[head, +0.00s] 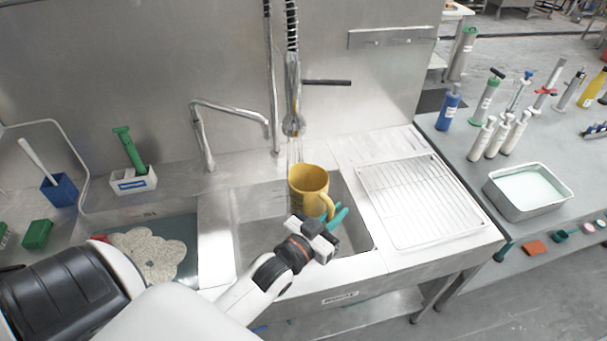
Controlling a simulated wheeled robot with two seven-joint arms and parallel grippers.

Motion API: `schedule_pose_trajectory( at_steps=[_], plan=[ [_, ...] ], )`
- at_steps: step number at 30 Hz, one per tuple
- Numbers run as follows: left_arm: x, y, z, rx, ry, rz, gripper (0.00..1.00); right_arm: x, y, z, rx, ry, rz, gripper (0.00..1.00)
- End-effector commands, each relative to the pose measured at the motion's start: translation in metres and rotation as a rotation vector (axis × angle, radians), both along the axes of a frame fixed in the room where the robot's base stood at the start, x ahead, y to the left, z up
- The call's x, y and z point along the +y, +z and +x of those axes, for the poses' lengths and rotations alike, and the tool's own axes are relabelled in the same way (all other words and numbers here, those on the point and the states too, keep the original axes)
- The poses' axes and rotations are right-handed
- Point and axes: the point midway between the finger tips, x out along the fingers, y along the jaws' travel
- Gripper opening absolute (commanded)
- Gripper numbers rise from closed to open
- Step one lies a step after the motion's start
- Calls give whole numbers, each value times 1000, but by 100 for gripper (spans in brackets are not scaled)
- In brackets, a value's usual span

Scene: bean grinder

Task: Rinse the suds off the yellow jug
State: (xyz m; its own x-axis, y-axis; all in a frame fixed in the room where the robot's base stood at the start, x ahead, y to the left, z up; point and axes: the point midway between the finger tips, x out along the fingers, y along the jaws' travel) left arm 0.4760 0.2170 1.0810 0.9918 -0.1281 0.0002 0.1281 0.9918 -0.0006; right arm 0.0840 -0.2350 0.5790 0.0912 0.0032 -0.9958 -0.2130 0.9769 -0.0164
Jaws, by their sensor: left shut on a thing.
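The yellow jug (308,181) is held over the sink basin (258,212), its open mouth facing up. Its handle is on the right side, toward my gripper. My left gripper (333,218), with teal fingers, is shut on the jug at the handle. The spray head (293,124) hangs just above the jug, and thin streams of water (295,150) fall from it toward the jug's mouth. I cannot make out any suds on the jug at this size. My right gripper is not in view.
A wire rack (425,200) lies on the drainboard right of the sink. A tall faucet (203,130) stands behind the basin at left. A grey side table (470,165) carries bottles and a metal tray (527,205). A blue holder (58,190) and green brush (130,150) stand at left.

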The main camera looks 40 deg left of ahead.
Motion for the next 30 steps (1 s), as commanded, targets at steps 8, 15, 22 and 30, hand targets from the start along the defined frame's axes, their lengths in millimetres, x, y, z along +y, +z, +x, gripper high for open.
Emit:
schedule_pose_trajectory(
  at_steps=[8,15,22,30],
  plan=[
    [0,0,0,-1,0,1,0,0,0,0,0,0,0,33],
    [-2,5,-3,0,0,-1,0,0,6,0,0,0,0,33],
    [-13,21,-17,0,0,-2,0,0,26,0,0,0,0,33],
    [-25,37,-34,1,0,-1,0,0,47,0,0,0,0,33]
  ],
)
